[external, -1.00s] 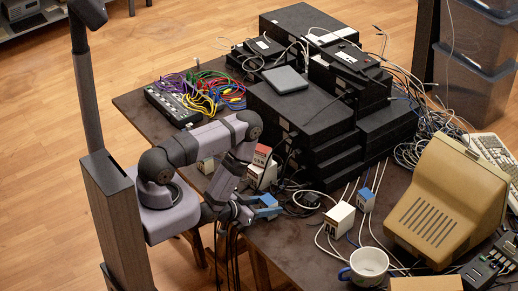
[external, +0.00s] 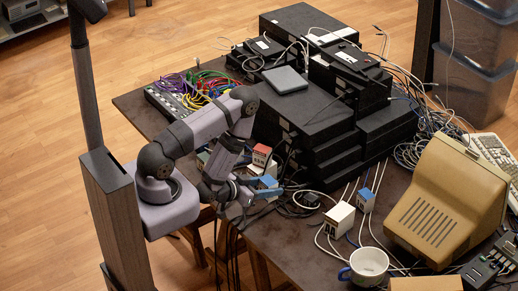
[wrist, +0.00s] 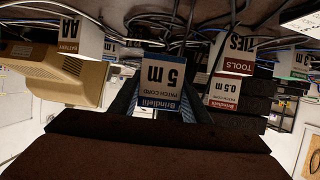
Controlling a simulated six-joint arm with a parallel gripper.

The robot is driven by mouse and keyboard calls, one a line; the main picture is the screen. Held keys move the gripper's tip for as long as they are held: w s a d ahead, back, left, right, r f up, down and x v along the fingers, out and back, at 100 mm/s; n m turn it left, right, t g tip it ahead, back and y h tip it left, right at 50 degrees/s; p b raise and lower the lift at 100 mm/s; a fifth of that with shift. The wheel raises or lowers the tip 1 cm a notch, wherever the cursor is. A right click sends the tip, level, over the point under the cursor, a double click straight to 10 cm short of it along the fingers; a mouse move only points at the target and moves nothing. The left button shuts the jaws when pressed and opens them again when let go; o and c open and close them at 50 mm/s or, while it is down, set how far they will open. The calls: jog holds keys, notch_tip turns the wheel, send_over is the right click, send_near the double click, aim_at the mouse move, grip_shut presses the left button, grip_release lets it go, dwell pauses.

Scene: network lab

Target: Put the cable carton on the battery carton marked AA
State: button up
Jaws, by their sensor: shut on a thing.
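The cable carton (wrist: 163,86), blue and white and marked 5 m patch cord, is held between my gripper's fingers. In the external view my gripper (external: 258,189) is shut on this carton (external: 268,184) above the table's near edge, left of the middle. The wrist picture is upside down. The battery carton marked AA (wrist: 82,38) is white with a tan label and stands apart from the held carton. In the external view a white carton (external: 340,219), right of my gripper and beside the beige monitor, appears to be it; its lettering is too small to read there.
A red 0.5 m patch cord carton (wrist: 222,94) rests on a white tools carton (wrist: 236,66), near my gripper. A blue-topped carton (external: 365,199) stands behind the white one. Black boxes (external: 318,150), loose cables, a mug (external: 368,265) and the monitor (external: 448,200) crowd the table.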

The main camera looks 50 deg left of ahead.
jog(key=shift+r+p, duration=0.55)
jog(key=shift+r, duration=0.35)
